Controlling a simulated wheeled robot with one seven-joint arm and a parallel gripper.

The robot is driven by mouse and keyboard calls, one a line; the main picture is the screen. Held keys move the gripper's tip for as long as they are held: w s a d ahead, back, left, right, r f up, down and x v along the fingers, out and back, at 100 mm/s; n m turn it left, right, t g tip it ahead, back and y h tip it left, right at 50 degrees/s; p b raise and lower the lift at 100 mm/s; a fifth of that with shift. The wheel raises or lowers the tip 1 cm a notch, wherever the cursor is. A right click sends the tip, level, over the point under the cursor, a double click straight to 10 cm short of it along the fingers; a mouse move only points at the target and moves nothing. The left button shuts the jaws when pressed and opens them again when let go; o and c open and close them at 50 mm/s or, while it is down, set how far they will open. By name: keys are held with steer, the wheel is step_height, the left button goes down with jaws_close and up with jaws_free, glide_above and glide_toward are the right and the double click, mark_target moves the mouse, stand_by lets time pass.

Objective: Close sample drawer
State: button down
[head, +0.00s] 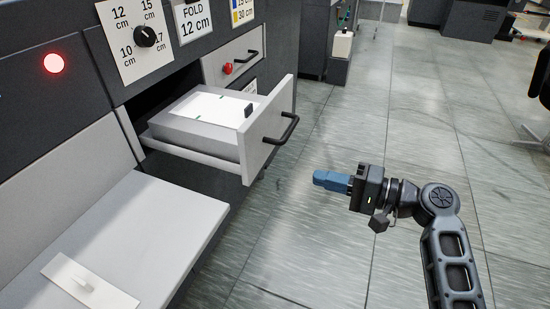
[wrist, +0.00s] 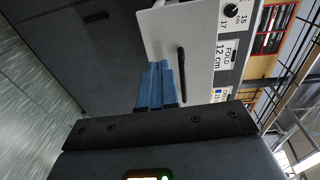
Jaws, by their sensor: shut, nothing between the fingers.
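The sample drawer (head: 268,135) stands pulled out of the dark machine front in the head view. It has a light grey front with a black bar handle (head: 286,129), and a grey block with white sheets (head: 215,104) lies inside. My gripper (head: 318,179), with blue fingers, is shut and empty to the right of the drawer front, with a gap between them. In the wrist view the blue fingers (wrist: 157,84) point toward the drawer front (wrist: 196,45), and its handle (wrist: 182,70) shows just right of them.
A second drawer with a red knob (head: 228,68) is closed above. A grey ledge (head: 110,240) with a white plate juts out at the lower left. A dial panel (head: 137,38) is on the machine.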

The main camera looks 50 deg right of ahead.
mark_target(158, 122)
steer(key=shift+t+y, duration=0.4)
steer(key=shift+y, duration=0.2)
steer(key=x, duration=0.4)
steer(key=d+r+p+x, duration=0.1)
steer(key=x, duration=0.3)
steer(key=r+x, duration=0.1)
steer(key=x, duration=0.4)
steer(key=shift+w+d, duration=0.35)
steer(key=shift+w, duration=0.05)
steer(key=shift+w, duration=0.1)
steer(key=b+x, duration=0.2)
steer(key=x, duration=0.8)
steer(key=b+x, duration=0.3)
steer(key=x, duration=0.7)
steer(key=b+x, duration=0.2)
steer(key=x, duration=0.8)
steer(key=shift+w+a+f+b, duration=0.1)
steer(key=shift+f+b, duration=0.2)
steer(key=shift+b, duration=0.05)
steer(key=shift+w+a+r, duration=0.1)
steer(key=shift+w+a, duration=0.05)
steer(key=shift+w, duration=0.3)
steer(key=shift+a+r, duration=0.1)
steer(key=shift+r, duration=0.05)
steer(key=shift+w+a+r, duration=0.1)
